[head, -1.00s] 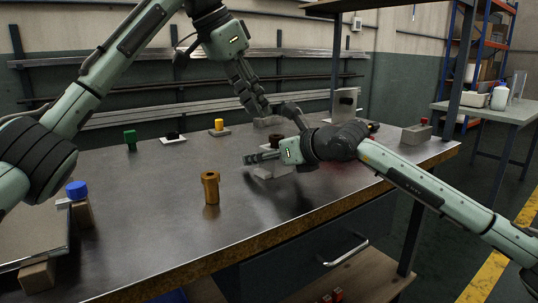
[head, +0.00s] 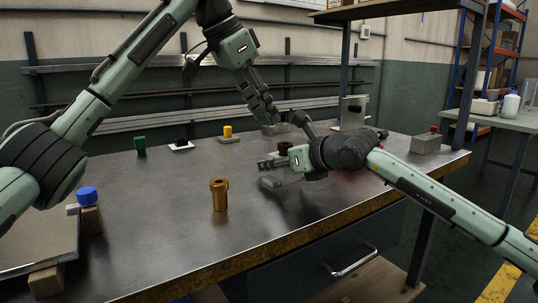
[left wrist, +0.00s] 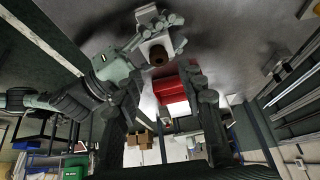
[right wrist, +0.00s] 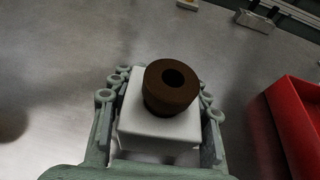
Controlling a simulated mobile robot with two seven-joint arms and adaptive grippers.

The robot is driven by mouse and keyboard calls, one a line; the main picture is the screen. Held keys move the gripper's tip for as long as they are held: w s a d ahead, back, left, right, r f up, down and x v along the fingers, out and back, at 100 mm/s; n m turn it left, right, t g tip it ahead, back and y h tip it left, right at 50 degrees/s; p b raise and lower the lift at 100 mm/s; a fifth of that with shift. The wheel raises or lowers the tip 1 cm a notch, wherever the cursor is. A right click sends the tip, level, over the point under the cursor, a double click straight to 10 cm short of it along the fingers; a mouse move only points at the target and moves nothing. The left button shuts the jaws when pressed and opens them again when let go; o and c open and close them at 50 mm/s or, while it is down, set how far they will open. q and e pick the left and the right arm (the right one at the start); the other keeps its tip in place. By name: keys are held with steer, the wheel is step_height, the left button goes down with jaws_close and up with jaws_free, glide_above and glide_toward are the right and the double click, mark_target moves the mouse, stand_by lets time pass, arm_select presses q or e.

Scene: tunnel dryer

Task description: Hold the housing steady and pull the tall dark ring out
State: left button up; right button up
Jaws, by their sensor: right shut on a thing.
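The tall dark ring (right wrist: 172,87), dark brown with a flange and a hole, stands upright in the pale block-shaped housing (right wrist: 158,136) in the right wrist view. In the head view the dark ring (head: 284,148) rises behind my right gripper (head: 274,163). That gripper is shut on the housing, with fingers on both sides of it. My left gripper (head: 276,112) is above the table, up and back from the ring, apart from it. In the left wrist view its two fingers are spread and empty, with the ring (left wrist: 158,56) beyond them.
A red bin (right wrist: 295,125) stands beside the housing. A brass flanged cylinder (head: 219,195) stands on the front of the table. A blue knob (head: 87,195), a green piece (head: 139,145) and a yellow piece (head: 227,132) stand to the left. A grey block (head: 427,145) is at right.

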arm_select(q)
steer(key=w+a+r+m+t, duration=0.2)
steer(key=a+m+t, duration=0.15)
steer(key=m, duration=0.45)
steer(key=m+t+h, duration=0.4)
steer(key=m, duration=2.1)
glide_toward(284, 144)
steer(key=shift+n, duration=0.3)
steer(key=x, duration=0.8)
steer(key=shift+r, duration=0.1)
steer(key=shift+c, duration=0.6)
jaws_close()
